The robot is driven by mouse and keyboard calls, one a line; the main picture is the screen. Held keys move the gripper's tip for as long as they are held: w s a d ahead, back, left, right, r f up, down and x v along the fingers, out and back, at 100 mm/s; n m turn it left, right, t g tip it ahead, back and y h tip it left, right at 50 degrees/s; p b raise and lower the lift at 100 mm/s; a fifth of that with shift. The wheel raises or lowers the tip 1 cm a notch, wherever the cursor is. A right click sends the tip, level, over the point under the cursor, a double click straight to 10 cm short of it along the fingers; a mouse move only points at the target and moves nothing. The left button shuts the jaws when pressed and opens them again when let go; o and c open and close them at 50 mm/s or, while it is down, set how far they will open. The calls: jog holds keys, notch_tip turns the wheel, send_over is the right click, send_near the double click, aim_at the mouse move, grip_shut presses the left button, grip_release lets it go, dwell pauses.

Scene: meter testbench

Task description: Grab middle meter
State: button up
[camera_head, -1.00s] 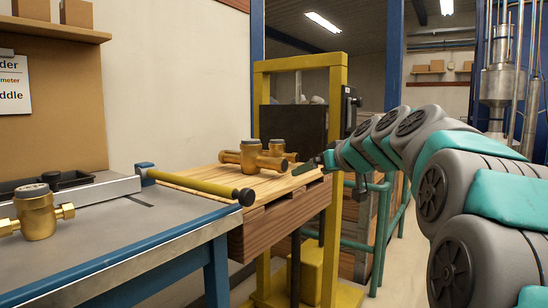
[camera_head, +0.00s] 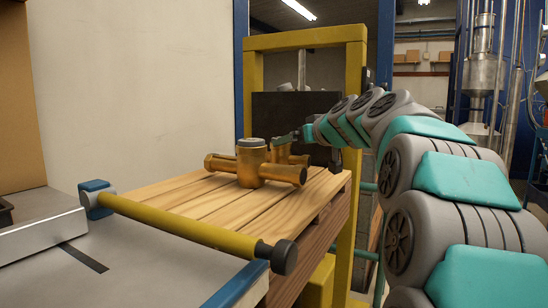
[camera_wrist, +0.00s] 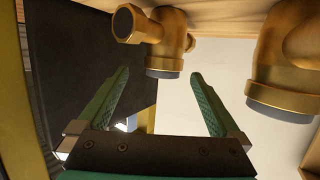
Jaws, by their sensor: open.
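Two brass meters are on the wooden pallet top. The nearer meter (camera_head: 251,165) stands upright with a grey cap and side pipe stubs. The farther meter (camera_head: 283,152) is partly hidden behind it and my gripper (camera_head: 288,137). In the wrist view my gripper (camera_wrist: 158,77) is open and empty, with green fingers spread. One brass meter (camera_wrist: 165,45) is just beyond the fingertips, roughly between them in the picture. The other meter (camera_wrist: 282,75) is to the right, outside the fingers. I cannot tell which one is the middle meter.
A yellow frame (camera_head: 355,110) with a dark panel (camera_head: 300,112) stands behind the pallet (camera_head: 170,200). A yellow bar (camera_head: 180,222) with a black end crosses in front, by the grey bench (camera_head: 130,270). The pallet's left part is clear.

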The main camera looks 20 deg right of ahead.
aim_at(281, 147)
jog(key=x, duration=0.7)
jog(key=shift+s+a+f, duration=0.15)
jog(key=shift+a+f, duration=0.1)
grip_shut()
dwell(0.6)
jog(key=shift+r, duration=0.1)
